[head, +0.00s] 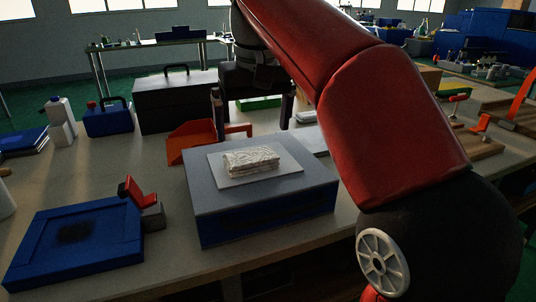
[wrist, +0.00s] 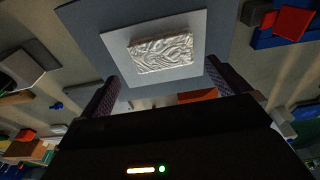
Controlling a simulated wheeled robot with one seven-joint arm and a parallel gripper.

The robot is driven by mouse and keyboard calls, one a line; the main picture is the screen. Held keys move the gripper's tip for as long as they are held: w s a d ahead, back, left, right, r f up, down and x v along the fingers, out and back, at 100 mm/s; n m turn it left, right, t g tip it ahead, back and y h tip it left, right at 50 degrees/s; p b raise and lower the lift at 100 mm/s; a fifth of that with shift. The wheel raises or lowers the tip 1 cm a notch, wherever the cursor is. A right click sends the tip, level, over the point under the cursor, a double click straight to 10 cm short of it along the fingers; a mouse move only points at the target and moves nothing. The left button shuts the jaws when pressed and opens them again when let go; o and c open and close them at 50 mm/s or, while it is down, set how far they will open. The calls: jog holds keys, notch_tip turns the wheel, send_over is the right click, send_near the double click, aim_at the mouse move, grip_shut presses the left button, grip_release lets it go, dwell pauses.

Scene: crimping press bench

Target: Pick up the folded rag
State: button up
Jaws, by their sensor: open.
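The folded rag (head: 251,161) is a small white wrinkled block. It lies on a pale square plate (head: 284,173) on top of a grey and blue box (head: 265,222). In the wrist view the rag (wrist: 162,54) sits on its plate (wrist: 190,25), ahead of the fingers. My gripper (head: 252,112) is open and empty, with its two dark fingers well apart. It hangs behind and above the rag in the head view, apart from it. In the wrist view my gripper (wrist: 180,90) has one finger to each side, and the rag lies beyond their tips.
A blue tray-like block (head: 35,240) with a dark patch and a red-topped grey piece (head: 150,212) are at the left. An orange scoop-like bin (head: 190,143) and a black toolbox (head: 165,100) stand behind the box.

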aim_at(251, 155)
jog(key=f, duration=0.2)
jog(key=f+b, duration=0.1)
jog(key=f, duration=0.1)
jog(key=w+f, duration=0.1)
jog(key=f, duration=0.1)
jog(key=shift+a+f, duration=0.3)
jog(key=c, duration=0.7)
